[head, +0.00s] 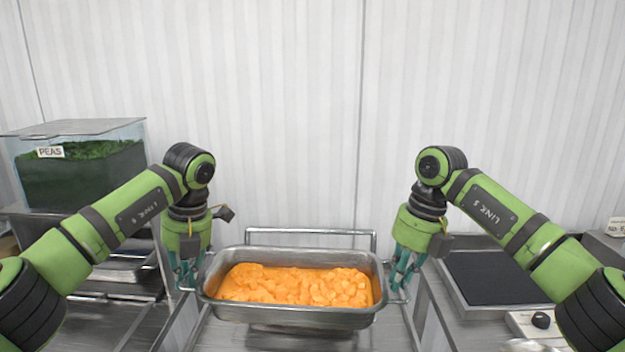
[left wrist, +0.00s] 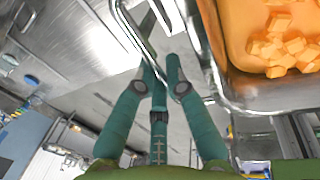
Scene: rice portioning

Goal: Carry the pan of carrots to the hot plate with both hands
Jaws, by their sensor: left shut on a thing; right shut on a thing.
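The pan of carrots is a metal pan (head: 295,318) filled with orange carrot pieces (head: 295,286), in the middle of the head view. My left gripper (head: 188,282) is shut on the handle at the pan's left end. My right gripper (head: 402,283) is shut on the handle at its right end. In the left wrist view, my left fingers (left wrist: 165,75) close beside the pan's rim (left wrist: 225,95), with carrots (left wrist: 290,45) inside. The hot plate (head: 495,277) is a dark flat square in a metal frame to the right of the pan. Its top is bare.
A clear bin labelled PEAS (head: 80,170) with green contents stands at the left on a metal counter. A metal rail (head: 310,232) runs behind the pan. A control box with a black knob (head: 541,320) sits in front of the hot plate. A pale panelled wall closes the back.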

